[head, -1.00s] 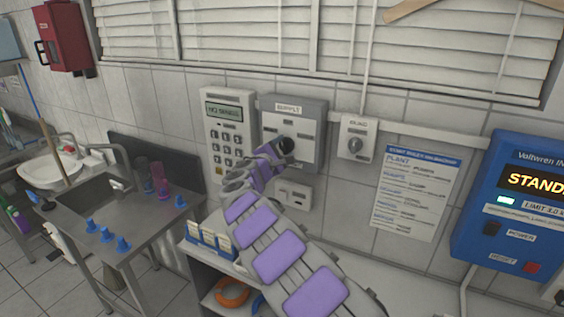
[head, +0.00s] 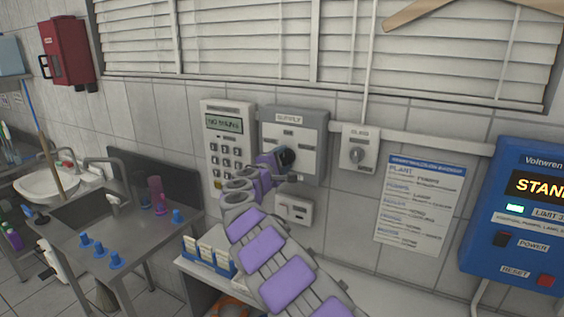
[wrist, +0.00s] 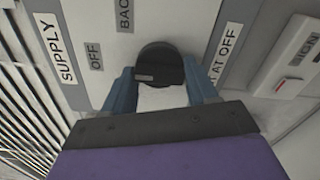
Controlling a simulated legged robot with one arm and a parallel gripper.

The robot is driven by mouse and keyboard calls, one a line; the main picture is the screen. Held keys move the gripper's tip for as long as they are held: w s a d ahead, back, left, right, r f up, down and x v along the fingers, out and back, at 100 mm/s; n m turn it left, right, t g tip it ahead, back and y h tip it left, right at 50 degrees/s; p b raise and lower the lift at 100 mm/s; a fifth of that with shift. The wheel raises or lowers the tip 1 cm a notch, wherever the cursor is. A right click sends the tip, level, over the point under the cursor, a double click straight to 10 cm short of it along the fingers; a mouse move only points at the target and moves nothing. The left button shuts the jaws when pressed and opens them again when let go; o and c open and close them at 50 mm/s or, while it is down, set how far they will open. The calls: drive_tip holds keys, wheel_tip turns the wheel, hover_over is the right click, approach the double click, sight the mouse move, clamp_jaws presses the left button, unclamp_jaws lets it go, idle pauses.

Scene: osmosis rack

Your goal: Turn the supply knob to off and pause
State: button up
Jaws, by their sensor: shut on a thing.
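The supply box (head: 308,135) is a grey wall box with a "SUPPLY" label, in the middle of the head view. Its round black knob (wrist: 160,66) shows large in the wrist view, with a small light mark on its face. My gripper (wrist: 163,88) is shut on the knob, one blue-grey finger on each side. In the head view my gripper (head: 283,160) reaches the knob from below left and hides part of it. In the wrist view an "OFF" label (wrist: 95,56) is left of the knob, and labels ending "AT OFF" and starting "BAC" are partly cut off.
A keypad panel (head: 226,150) with a small display is left of the box. A smaller switch (head: 357,150) and a notice sheet (head: 420,205) are to the right. A blue unit (head: 520,215) is at far right. A white outlet (head: 294,208) sits below the box.

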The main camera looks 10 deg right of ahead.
drive_tip(key=shift+f, duration=0.2)
drive_tip(key=o, duration=1.1)
drive_tip(key=shift+r, duration=0.1)
drive_tip(key=shift+c, duration=0.2)
drive_tip(key=shift+s, duration=0.1)
drive_tip(key=shift+s+a+r, duration=0.1)
drive_tip(key=shift+s+a, duration=0.35)
drive_tip(key=p+v, duration=0.2)
drive_tip(key=v, duration=1.4)
